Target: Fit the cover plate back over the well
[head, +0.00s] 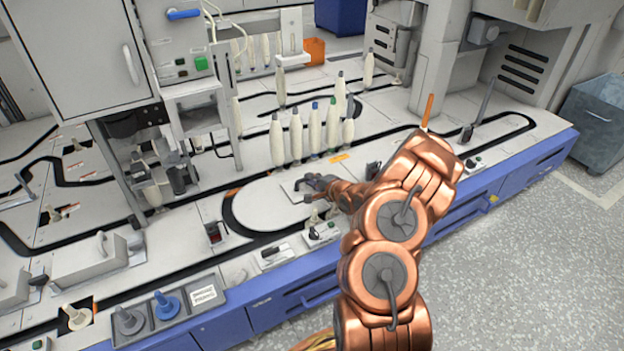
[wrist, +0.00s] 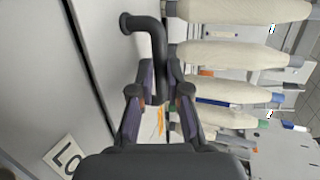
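My gripper (head: 318,186) is over the pale plates in the middle of the bench. In the wrist view my gripper (wrist: 160,80) has its fingertips close on both sides of a dark bent handle (wrist: 157,45) and looks shut on it. The cover plate (head: 294,190) seems to be the thin pale plate under my gripper in the head view, partly hidden by it. I cannot tell whether it is lifted or lies on the bench. I cannot make out the well.
Several cream bobbins (head: 296,138) stand upright just behind my gripper; they fill the right of the wrist view (wrist: 230,55). A black oval groove (head: 228,217) runs in the bench to the left.

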